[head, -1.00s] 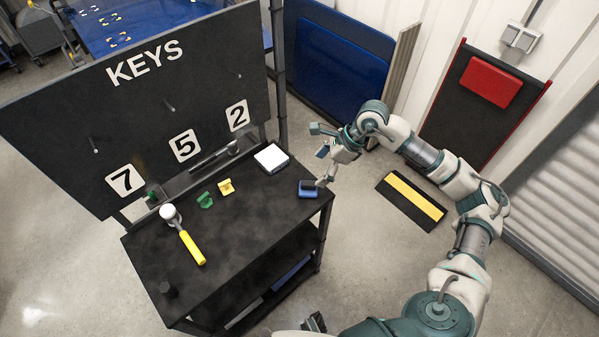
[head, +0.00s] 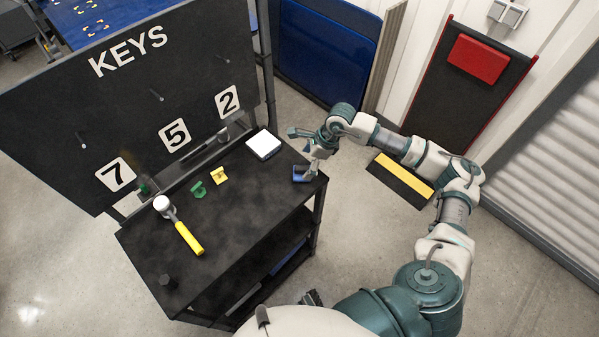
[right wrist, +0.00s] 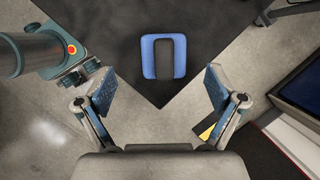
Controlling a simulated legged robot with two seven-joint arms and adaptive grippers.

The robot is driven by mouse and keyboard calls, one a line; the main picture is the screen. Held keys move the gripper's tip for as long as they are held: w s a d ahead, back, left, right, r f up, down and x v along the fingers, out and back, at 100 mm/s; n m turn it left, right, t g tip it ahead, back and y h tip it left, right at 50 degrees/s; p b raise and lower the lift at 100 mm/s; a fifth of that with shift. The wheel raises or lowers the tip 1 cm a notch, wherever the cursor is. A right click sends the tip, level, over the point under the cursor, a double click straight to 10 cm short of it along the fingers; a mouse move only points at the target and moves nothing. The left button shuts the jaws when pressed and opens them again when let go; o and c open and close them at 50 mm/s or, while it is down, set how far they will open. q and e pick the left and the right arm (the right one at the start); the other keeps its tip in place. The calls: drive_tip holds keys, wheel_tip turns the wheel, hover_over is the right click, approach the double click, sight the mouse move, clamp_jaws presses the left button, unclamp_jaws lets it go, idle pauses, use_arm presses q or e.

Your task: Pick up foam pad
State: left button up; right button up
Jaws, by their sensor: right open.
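The foam pad (head: 298,174) is a small blue block with a dark band down its middle. It lies at the right corner of the black table top (head: 240,222). The right wrist view shows the pad (right wrist: 149,60) from above, ahead of the gripper and roughly centred between the fingers. My right gripper (right wrist: 158,84) is open and empty, its two fingers spread wider than the pad. In the head view, the right gripper (head: 311,164) is close above the pad and partly covers it. My left gripper is not in view.
A white box (head: 263,145), a yellow piece (head: 219,176), a green piece (head: 199,190) and a yellow-handled tool (head: 187,236) lie on the table. The KEYS board (head: 130,100) stands along the back edge.

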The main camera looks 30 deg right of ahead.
sight(305, 167)
drive_tip(key=f, duration=0.2)
drive_tip(key=w+f, duration=0.1)
drive_tip(key=f, duration=0.2)
drive_tip(key=shift+w+a, duration=0.1)
drive_tip(key=shift+a, duration=0.55)
drive_tip(key=shift+c, duration=0.7)
drive_tip(key=shift+a+r, duration=0.1)
drive_tip(key=shift+a, duration=0.1)
drive_tip(key=c, duration=0.8)
drive_tip(key=shift+d, duration=0.1)
drive_tip(key=c, duration=0.4)
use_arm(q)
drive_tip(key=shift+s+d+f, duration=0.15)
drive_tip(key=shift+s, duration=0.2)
use_arm(e)
drive_tip(key=shift+o, duration=0.2)
drive_tip(key=shift+d, duration=0.35)
